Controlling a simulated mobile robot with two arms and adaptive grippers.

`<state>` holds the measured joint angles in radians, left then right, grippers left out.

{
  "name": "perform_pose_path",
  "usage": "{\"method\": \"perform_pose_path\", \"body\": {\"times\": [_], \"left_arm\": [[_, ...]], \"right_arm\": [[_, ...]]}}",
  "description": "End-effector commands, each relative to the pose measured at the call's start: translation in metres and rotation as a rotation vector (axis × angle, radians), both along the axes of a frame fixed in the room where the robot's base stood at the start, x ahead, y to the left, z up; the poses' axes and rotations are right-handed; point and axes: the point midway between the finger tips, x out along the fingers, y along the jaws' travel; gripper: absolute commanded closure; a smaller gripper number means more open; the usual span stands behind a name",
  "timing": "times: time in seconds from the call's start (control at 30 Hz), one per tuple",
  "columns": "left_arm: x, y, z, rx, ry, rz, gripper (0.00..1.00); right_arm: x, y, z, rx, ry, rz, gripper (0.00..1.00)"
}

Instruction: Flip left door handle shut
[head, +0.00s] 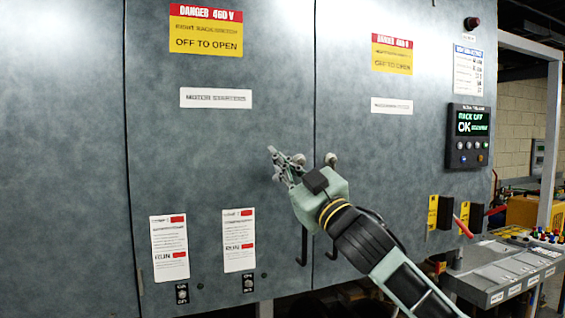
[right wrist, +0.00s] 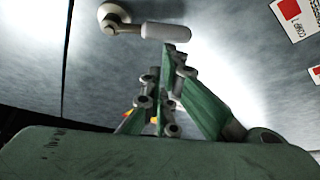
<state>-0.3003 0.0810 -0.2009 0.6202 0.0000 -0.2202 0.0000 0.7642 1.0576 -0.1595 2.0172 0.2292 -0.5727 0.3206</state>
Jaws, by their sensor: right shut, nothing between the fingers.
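The left door's handle shows in the right wrist view as a round pivot with a pale cylindrical grip (right wrist: 165,31) sticking out to the right. In the head view a round grey knob (head: 299,158) sits on the left door near the seam, and my right gripper covers much of the area beside it. My right gripper (head: 274,156) is shut and empty, its fingers in front of the door beside the knob. In the right wrist view my right gripper (right wrist: 171,50) has its fingertips just below the grip; I cannot tell whether they touch. My left gripper is out of view.
A second knob (head: 331,159) sits on the right door, across the seam. Black bars (head: 302,246) hang below, partly hidden by my arm. A display panel (head: 468,136) and red-handled switch (head: 464,227) are on the right.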

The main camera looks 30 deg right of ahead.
Motion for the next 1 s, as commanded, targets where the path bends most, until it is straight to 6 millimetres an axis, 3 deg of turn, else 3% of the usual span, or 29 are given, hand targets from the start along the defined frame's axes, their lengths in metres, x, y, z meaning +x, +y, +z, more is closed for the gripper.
{"method": "perform_pose_path", "body": {"times": [0.57, 1.0], "left_arm": [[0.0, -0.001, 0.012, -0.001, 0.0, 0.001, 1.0], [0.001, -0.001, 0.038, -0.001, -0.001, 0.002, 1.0]], "right_arm": [[0.001, 0.0, -0.01, -0.156, 0.041, -0.003, 1.0], [0.001, 0.0, -0.026, -0.45, 0.112, -0.003, 1.0]]}}
